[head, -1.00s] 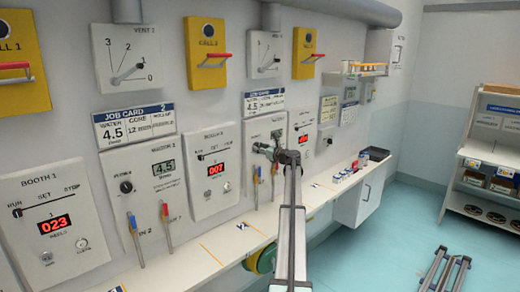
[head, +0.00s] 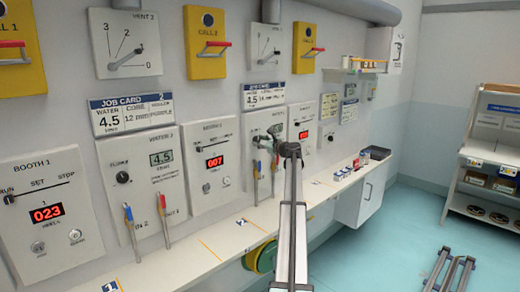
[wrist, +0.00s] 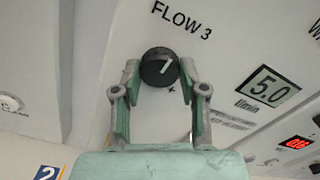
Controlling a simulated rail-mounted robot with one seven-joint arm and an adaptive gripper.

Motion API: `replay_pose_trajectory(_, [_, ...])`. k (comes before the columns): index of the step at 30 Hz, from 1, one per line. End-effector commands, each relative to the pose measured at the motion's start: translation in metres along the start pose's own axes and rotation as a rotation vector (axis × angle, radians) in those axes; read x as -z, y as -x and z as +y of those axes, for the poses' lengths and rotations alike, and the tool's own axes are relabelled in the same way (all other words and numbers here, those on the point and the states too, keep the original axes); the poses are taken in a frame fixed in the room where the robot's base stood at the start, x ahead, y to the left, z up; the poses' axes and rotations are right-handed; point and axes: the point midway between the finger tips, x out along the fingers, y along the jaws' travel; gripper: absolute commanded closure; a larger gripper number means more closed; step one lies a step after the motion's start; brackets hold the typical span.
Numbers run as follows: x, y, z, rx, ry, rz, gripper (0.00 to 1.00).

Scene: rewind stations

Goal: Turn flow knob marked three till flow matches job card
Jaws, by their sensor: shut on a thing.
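The black flow knob (wrist: 160,70) sits under the FLOW 3 label in the wrist view, with a white line slanting on its face. My gripper (wrist: 159,80) has one finger on each side of the knob and is shut on it. The grey display (wrist: 268,87) right of the knob reads 5.0 l/min. In the head view, my gripper (head: 268,138) is at the third water panel (head: 259,122), and my arm and gripper hide the knob there. The job card (head: 264,94) above that panel shows water 4.5.
Blue and red handled levers (head: 256,178) hang below the panel. The ledge (head: 205,243) runs under the panels. Another water panel (head: 153,170) to the left reads 4.5. A booth panel (head: 303,133) stands just right of my gripper.

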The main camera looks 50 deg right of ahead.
Motion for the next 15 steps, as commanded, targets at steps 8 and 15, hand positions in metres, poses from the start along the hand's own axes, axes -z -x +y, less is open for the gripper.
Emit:
replay_pose_trajectory(8, [0.0008,-0.0011,0.0002,0.001,0.111,-0.001,0.92])
replay_pose_trajectory(15, [-0.0011,-0.0010,-0.0007,0.001,0.135,-0.001,0.92])
